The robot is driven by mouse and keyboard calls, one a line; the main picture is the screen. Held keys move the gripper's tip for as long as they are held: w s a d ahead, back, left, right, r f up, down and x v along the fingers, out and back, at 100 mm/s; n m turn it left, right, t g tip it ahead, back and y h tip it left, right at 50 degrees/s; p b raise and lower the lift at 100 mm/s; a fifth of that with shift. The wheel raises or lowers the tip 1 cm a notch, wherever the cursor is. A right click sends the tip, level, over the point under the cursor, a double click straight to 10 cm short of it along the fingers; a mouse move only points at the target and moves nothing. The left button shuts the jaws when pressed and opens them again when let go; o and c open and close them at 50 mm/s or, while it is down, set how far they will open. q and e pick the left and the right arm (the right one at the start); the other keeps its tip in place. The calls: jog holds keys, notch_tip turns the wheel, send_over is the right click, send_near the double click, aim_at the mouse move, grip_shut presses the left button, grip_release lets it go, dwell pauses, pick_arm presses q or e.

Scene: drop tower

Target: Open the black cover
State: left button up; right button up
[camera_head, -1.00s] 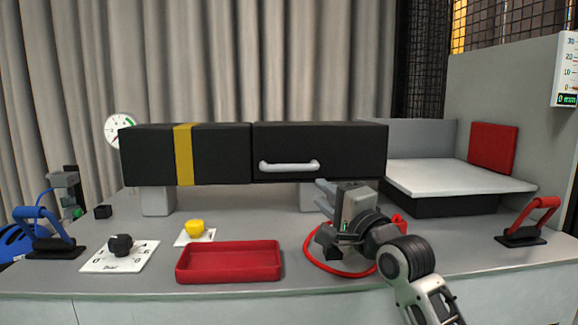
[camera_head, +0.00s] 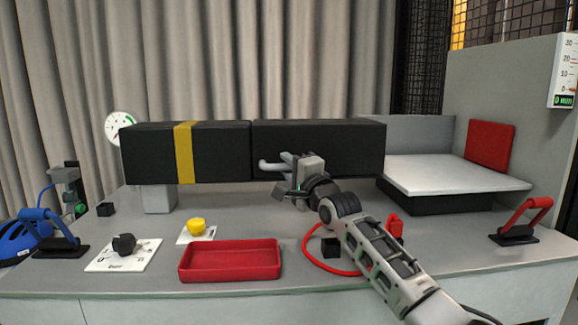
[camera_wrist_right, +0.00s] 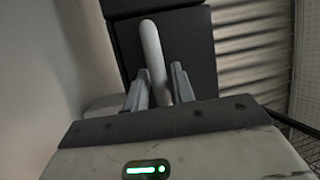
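The black cover (camera_head: 345,148) is the right part of a long black box, and its front face is closed. Its pale bar handle (camera_head: 268,165) shows at the left end; my right gripper hides the rest. My right gripper (camera_head: 285,172) is at the handle. In the right wrist view the handle (camera_wrist_right: 152,45) runs between the two fingertips (camera_wrist_right: 162,80), with a gap on the right side, so the gripper looks open around it. The black cover (camera_wrist_right: 187,45) lies behind. My left gripper is not in view.
A red tray (camera_head: 230,273), a yellow button (camera_head: 196,226) and a dial plate (camera_head: 123,253) are on the bench below. A red cable (camera_head: 318,262) lies under my right arm. A white platform (camera_head: 455,175) stands right of the box. A red lever (camera_head: 525,218) is far right.

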jog(key=shift+w, duration=0.1)
grip_shut()
jog(key=shift+r, duration=0.15)
jog(key=shift+s+r, duration=0.2)
jog(key=shift+r, duration=0.05)
notch_tip(320, 180, up, 11)
jog(key=s+m+g+h, duration=0.1)
jog(key=g, duration=0.1)
jog(key=shift+s, duration=0.3)
jog(key=shift+r, duration=0.1)
